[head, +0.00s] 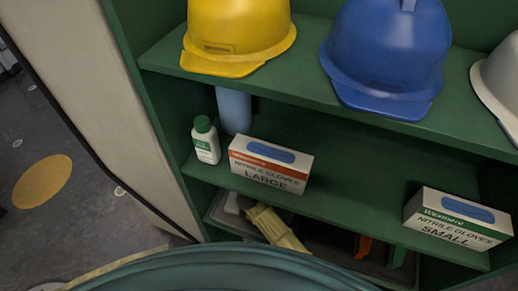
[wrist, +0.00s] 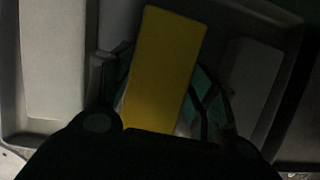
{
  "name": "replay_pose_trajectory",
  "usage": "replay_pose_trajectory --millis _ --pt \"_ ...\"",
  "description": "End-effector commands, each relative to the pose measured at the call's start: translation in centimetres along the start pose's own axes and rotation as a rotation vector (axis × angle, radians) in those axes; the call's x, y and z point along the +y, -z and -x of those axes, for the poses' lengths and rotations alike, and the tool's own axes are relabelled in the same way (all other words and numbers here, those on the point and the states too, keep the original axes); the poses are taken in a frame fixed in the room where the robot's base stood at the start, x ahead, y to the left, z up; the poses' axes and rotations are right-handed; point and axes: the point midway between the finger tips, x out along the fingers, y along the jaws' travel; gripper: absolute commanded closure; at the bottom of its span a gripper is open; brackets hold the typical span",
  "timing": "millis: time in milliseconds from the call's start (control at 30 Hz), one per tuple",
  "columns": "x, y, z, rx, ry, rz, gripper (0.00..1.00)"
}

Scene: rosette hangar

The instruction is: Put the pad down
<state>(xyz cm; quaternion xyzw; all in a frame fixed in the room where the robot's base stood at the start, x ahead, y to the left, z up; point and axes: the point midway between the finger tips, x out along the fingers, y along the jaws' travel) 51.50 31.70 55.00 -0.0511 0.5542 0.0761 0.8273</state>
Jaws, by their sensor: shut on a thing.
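The yellow pad (wrist: 165,60) is a flat, slightly tilted oblong in the middle of the wrist view. My gripper (wrist: 160,90) is shut on it, with dark finger parts on both sides. The pad's lower end is hidden by the dark gripper body. Behind the pad is a grey tray-like surround (wrist: 292,70), in deep shadow. I cannot tell whether the pad touches it. I cannot make out the pad or my gripper in the head view.
Pale blocks stand left (wrist: 55,60) and right (wrist: 255,75) of the pad. In the head view, a green shelf (head: 340,165) holds a white bottle (head: 207,145) and glove boxes marked LARGE (head: 268,170) and SMALL (head: 450,222). Yellow (head: 235,30) and blue (head: 385,50) helmets sit above.

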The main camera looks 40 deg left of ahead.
Motion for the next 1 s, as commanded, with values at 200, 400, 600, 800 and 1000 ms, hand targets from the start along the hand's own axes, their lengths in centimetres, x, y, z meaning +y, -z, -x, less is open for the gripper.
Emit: replay_pose_trajectory --millis 200,400,600,800,1000 --pt "-0.1 0.14 -0.4 0.0 0.001 -0.001 0.72" --pt "-0.2 0.24 -0.6 0.001 0.001 -0.003 0.29" --pt "-0.18 0.24 -0.59 0.001 0.001 -0.003 0.2" --pt "-0.17 0.25 -0.59 0.001 0.001 -0.003 0.2" --pt "-0.08 0.33 -0.5 0.003 -0.001 -0.004 0.2"
